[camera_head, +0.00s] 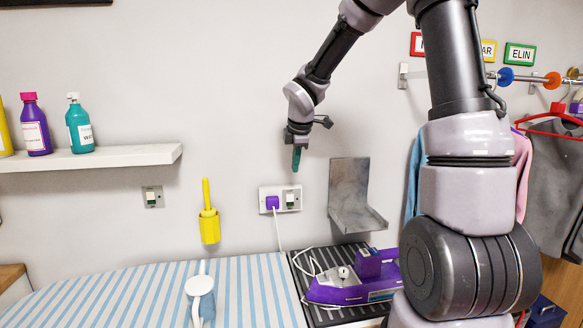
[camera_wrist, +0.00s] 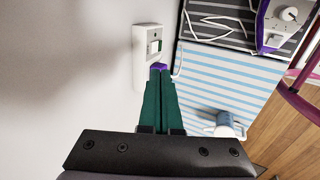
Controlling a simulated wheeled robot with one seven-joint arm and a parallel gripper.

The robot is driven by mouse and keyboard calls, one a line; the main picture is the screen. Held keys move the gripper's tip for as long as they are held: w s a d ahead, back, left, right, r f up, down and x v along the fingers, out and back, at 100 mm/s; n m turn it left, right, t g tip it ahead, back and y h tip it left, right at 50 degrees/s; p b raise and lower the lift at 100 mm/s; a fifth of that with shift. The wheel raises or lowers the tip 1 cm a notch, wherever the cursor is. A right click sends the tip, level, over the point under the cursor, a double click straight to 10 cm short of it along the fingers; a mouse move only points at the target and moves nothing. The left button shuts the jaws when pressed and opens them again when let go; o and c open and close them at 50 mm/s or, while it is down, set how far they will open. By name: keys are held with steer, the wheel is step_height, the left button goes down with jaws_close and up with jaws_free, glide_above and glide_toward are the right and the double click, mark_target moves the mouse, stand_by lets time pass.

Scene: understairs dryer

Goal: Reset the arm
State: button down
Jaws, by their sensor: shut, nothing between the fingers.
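My gripper (camera_head: 296,158) hangs from my raised arm, pointing down, in front of the wall socket in the head view. Its green fingers are shut together with nothing between them, as the wrist view (camera_wrist: 160,72) also shows. The white double socket (camera_head: 292,200) is below the fingertips, with a purple plug (camera_head: 272,203) in its left side and a white switch on its right. In the wrist view the socket (camera_wrist: 147,45) is just beyond the fingertips, and the plug is partly hidden by them. I cannot tell whether the fingers touch anything.
A purple iron (camera_head: 350,281) lies on a dark ribbed mat beside the blue-striped board (camera_head: 120,295). A metal bracket (camera_head: 352,205) projects from the wall right of the socket. A white shelf (camera_head: 110,158) holds bottles at left. Clothes hang at right, behind my arm.

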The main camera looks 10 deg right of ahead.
steer(key=s+d+r+m, duration=0.2)
steer(key=s+r+m, duration=0.2)
steer(key=s+m, duration=0.3)
steer(key=s+d+r+m+t+y, duration=0.1)
steer(key=s+r+m, duration=0.4)
steer(key=s, duration=0.6)
steer(key=s+d+r+m+t+y, duration=0.1)
steer(key=s+d+r+m, duration=0.2)
steer(key=s+m, duration=0.7)
step_height(320, 180, up, 2)
steer(key=shift+d+r, duration=0.15)
steer(key=shift+d, duration=0.25)
